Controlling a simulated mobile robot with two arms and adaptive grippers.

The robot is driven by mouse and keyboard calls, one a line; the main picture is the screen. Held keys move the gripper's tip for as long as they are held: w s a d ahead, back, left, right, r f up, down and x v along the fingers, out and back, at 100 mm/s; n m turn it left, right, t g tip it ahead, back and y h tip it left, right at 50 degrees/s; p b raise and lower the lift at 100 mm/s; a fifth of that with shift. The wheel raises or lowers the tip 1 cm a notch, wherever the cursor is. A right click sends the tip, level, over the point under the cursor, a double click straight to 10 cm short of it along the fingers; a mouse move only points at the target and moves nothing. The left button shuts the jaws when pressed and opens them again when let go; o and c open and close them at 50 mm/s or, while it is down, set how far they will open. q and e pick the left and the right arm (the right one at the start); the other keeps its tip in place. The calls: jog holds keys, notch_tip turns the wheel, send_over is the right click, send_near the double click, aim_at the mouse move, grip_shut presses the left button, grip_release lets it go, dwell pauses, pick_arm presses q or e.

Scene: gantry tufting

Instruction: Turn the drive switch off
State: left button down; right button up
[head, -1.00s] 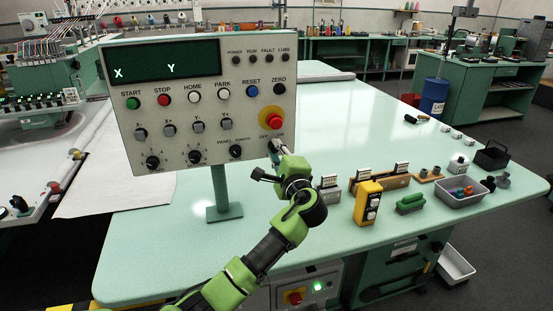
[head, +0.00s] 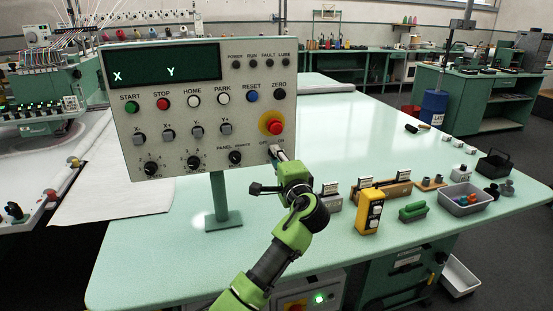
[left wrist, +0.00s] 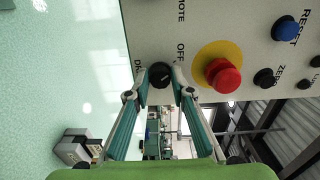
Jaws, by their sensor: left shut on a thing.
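The grey control panel (head: 185,125) stands on a post on the pale green table. The drive switch (left wrist: 160,75) is a small black rotary knob near the panel's lower edge, beside the printed OFF. Its pointer direction is hard to tell. My left gripper (left wrist: 161,80) is shut on this knob, one finger on each side. In the head view the left gripper (head: 277,152) reaches the panel's lower right corner and hides most of the knob. My right gripper is in neither view now.
A red emergency button (left wrist: 224,76) on a yellow disc sits close beside the switch. A yellow pendant box (head: 369,212), a green-handled tool (head: 413,212) and a grey bin (head: 467,201) stand on the table to the right. The table's middle is clear.

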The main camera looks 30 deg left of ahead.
pick_arm(q)
jog(key=c, duration=1.8)
grip_release()
jog(key=v, duration=1.2)
jog(key=shift+f, duration=0.1)
